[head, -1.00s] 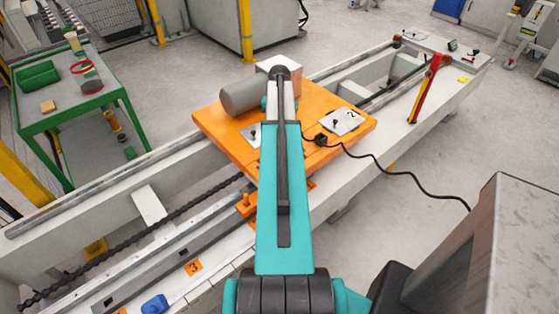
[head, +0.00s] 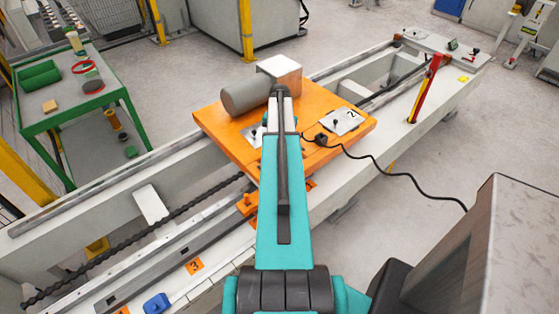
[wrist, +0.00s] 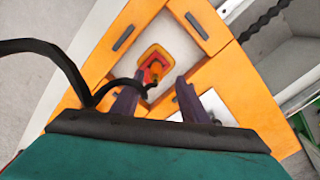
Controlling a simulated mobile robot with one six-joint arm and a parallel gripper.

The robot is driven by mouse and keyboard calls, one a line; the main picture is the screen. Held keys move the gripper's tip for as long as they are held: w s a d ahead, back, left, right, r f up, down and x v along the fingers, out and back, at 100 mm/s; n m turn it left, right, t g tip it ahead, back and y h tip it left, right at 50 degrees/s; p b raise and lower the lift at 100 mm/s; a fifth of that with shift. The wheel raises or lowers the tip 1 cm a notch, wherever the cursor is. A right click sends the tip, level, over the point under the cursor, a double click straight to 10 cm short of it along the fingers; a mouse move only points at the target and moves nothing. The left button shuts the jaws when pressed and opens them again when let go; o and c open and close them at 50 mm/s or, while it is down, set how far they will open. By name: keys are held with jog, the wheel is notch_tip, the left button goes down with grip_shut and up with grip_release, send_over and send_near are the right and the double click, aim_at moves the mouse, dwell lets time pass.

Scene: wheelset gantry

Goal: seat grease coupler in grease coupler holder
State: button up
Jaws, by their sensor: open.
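My gripper (wrist: 158,92) is open in the wrist view, its two dark fingers apart with nothing held between them. Beyond and between the fingertips is a red and yellow fitting (wrist: 153,66) in a pale recess of the orange carriage. A thin black line ends at this fitting; I cannot tell whether the fitting is the grease coupler or its holder. In the head view a small black connector (head: 321,139) with a cable sits on the orange carriage (head: 222,138). My fingers are hidden behind my arm there.
A grey cylinder (head: 245,96) and a pale metal block (head: 280,72) stand on the carriage. A plate marked 2 (head: 342,121) lies to the right. A black cable (head: 405,176) trails off right. A green table (head: 72,90) stands at the left.

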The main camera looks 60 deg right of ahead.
jog(key=shift+s+f+p, duration=0.2)
jog(key=shift+f+p, duration=0.9)
jog(key=shift+f, duration=1.5)
jog(key=shift+c, duration=0.4)
